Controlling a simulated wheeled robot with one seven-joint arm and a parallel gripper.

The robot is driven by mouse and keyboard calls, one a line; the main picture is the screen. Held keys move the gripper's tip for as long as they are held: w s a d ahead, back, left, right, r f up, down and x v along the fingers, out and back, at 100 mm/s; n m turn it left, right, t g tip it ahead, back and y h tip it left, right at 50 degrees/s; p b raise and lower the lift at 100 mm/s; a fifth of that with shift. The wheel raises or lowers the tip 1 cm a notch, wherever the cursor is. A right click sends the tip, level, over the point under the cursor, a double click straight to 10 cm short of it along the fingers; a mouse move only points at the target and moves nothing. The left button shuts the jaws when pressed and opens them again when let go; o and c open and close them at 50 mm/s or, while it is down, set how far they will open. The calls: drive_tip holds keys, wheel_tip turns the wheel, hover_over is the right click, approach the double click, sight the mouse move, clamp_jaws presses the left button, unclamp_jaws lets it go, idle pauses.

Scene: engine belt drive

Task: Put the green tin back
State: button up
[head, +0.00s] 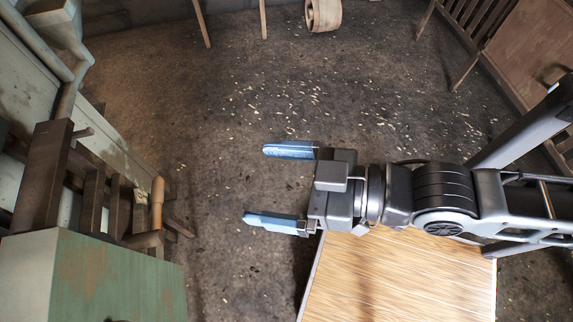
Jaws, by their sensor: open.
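My gripper (254,184) is at the middle of the head view and points left. Its two blue fingers are spread wide apart with nothing between them, and the floor shows through the gap. I cannot make out a green tin for certain. A large green, rust-stained boxy thing (115,280) stands at the lower left, apart from my gripper; I cannot tell what it is.
A light wood-grained top (400,280) lies below my arm at the bottom. Dark wooden framework (90,195) with a wooden handle (157,203) stands at the left. A wooden drum (323,14) is at the far edge. Wooden furniture (525,50) stands upper right. The littered floor (270,80) between is open.

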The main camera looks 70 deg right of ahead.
drive_tip(key=s+d+m+h, duration=0.1)
drive_tip(key=s+d+h, duration=0.1)
drive_tip(key=s, duration=0.6)
drive_tip(key=shift+d+r, duration=0.15)
drive_tip(key=shift+d, duration=0.35)
idle(0.4)
